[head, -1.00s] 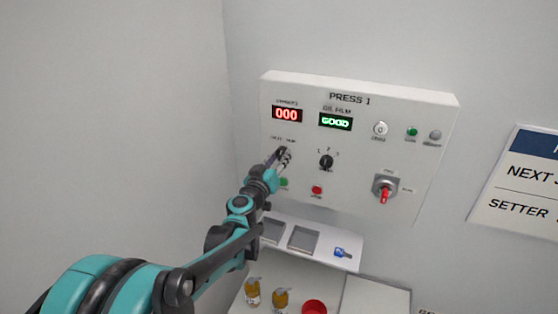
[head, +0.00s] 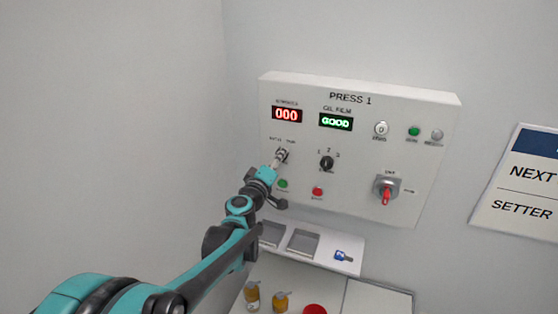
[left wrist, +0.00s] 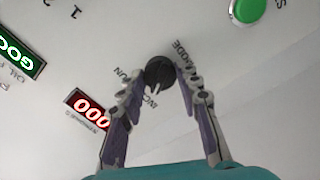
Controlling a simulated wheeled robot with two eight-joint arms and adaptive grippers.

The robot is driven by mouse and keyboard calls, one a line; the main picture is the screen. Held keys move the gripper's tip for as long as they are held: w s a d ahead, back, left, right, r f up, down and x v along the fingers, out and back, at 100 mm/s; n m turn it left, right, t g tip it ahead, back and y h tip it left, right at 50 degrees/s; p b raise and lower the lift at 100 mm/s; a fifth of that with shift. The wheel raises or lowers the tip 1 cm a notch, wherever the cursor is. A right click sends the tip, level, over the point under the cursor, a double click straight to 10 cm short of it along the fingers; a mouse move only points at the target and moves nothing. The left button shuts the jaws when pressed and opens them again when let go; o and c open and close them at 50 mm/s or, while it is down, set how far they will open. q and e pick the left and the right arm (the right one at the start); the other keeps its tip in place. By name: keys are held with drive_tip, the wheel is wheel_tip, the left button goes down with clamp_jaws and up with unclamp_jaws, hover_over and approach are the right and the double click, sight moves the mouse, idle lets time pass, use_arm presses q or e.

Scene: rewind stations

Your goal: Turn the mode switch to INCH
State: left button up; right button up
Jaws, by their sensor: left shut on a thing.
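The mode switch is a small dark round knob (left wrist: 158,72) on the PRESS 1 panel (head: 358,215). In the left wrist view the MODE label is beside it, with the RUN and INCH labels on its other side. A pale mark shows at the knob's lower edge, towards INCH, but I cannot read the pointer surely. My left gripper (left wrist: 163,80) is shut on the knob, one finger on each side. My right gripper is not in view.
A shelf with trays (head: 303,242) is below.

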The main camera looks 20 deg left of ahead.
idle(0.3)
use_arm(q)
drive_tip(key=o, duration=1.2)
drive_tip(key=shift+c, duration=0.2)
drive_tip(key=shift+a, duration=0.1)
drive_tip(key=s, duration=1.2)
